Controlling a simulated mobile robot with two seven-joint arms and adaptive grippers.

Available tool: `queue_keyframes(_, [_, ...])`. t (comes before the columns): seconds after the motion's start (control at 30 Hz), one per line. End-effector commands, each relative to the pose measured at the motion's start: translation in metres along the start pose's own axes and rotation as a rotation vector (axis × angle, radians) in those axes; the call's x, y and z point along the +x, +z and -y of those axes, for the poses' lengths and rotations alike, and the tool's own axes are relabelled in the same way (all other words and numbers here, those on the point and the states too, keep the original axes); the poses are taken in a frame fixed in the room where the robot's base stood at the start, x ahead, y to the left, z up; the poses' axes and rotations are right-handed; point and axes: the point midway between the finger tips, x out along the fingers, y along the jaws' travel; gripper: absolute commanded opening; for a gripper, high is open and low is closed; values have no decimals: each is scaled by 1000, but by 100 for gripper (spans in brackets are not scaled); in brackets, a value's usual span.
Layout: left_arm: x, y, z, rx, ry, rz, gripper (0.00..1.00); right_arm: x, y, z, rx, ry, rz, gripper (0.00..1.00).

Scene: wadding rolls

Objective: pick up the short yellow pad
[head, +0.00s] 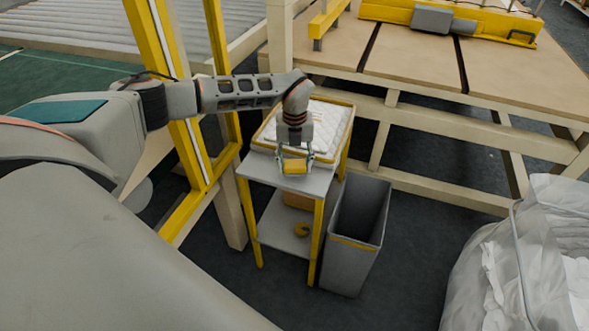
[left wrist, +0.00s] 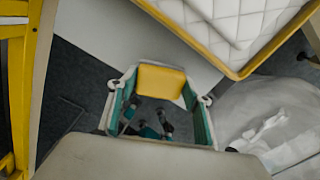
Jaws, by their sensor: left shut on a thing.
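The short yellow pad (head: 294,167) is a small yellow block. My left gripper (head: 295,158) points down and is shut on it, with a finger at each side. In the left wrist view the pad (left wrist: 162,82) sits between the two green-lined fingers. In the head view it shows over the front part of the grey top of a small stand (head: 310,186); I cannot tell the exact gap beneath it. My right gripper is not in view.
A yellow-rimmed tray (head: 349,122) with quilted white wadding lies behind my left gripper. A grey bin (head: 350,265) stands right of the stand. A yellow post (head: 190,150) rises at left; a clear bag (head: 480,265) stands at right.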

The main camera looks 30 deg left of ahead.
Motion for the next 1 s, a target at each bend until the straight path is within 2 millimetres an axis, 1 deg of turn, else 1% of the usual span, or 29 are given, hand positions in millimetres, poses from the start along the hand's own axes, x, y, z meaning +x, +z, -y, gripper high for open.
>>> queue_keyframes(0.03, [-13,2,0,-1,-2,4,24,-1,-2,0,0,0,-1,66])
queue_keyframes(0.17, [-47,2,1,0,-4,6,24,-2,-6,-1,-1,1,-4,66])
queue_keyframes(0.3, [-87,2,1,-1,-4,5,24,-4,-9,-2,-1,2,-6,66])
queue_keyframes(0.4, [-113,1,1,0,-3,4,24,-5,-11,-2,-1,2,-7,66])
queue_keyframes(0.5, [-134,1,0,-1,-2,4,24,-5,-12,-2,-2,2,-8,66])
queue_keyframes(0.6, [-151,1,0,0,-2,3,24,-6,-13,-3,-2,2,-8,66])
queue_keyframes(0.7, [-163,1,0,-1,-1,2,24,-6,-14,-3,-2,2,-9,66])
queue_keyframes(0.83, [-170,0,0,-1,0,0,24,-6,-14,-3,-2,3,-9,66])
queue_keyframes(1.0, [-173,0,0,7,0,-1,24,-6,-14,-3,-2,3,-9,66])
